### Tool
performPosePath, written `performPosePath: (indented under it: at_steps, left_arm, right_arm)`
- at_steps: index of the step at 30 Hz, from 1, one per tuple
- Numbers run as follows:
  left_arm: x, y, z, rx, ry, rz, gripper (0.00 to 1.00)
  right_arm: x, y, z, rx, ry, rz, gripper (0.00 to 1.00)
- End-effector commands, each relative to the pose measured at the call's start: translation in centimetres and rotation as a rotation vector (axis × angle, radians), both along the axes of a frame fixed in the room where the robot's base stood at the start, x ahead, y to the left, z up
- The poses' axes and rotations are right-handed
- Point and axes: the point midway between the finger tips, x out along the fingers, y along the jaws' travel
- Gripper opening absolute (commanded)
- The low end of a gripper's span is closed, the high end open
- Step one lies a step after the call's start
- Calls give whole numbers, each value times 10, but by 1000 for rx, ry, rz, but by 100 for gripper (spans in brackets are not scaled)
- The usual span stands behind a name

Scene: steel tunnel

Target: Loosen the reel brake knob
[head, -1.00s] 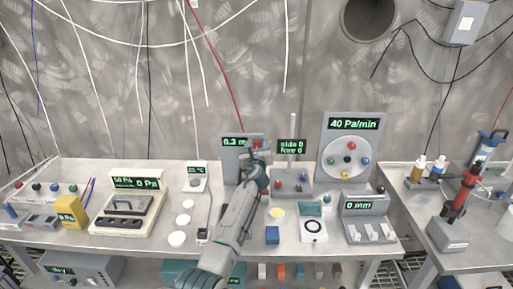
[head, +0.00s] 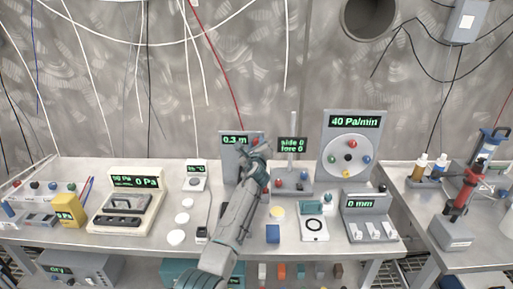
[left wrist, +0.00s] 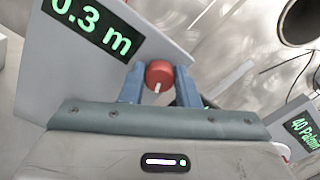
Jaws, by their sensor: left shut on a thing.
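The reel brake knob is a round red knob (left wrist: 159,73) with a white mark, in the left wrist view. It sits by the edge of a grey panel (head: 229,146) whose green display reads 0.3 m. My left gripper (left wrist: 158,84) has its two blue fingers on either side of the knob and is shut on it. In the head view my left gripper (head: 257,150) reaches up to the right part of that panel and largely hides the knob. My right gripper is in neither view.
Right of my left gripper stands a small control box (head: 293,188) with a post and a display. Beyond it is a tall panel (head: 335,169) reading 40 Pa/min. A length gauge (head: 351,224) reads 0 mm. White discs and a yellow block (head: 67,211) lie to the left.

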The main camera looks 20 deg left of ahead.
Motion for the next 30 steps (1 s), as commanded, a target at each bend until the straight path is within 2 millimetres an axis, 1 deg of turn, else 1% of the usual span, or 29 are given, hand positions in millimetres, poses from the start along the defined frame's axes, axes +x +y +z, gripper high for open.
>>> performPosePath:
  at_steps: [1, 11, 20, 26, 27, 30]
  left_arm:
    - [0, 0, -4, -45, -11, 0, 6]
    - [0, 0, -5, -346, -98, 0, 6]
    - [0, 0, -5, -621, -178, -1, 6]
    - [0, 0, -6, -805, -230, -1, 6]
    - [0, 0, -6, -841, -240, -1, 6]
    - [0, 0, -6, -933, -267, -1, 6]
  right_arm:
    - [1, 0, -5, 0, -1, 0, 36]
    - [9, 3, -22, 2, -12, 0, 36]
    - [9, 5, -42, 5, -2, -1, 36]
    - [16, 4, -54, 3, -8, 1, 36]
    - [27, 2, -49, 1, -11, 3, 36]
    - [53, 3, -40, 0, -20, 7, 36]
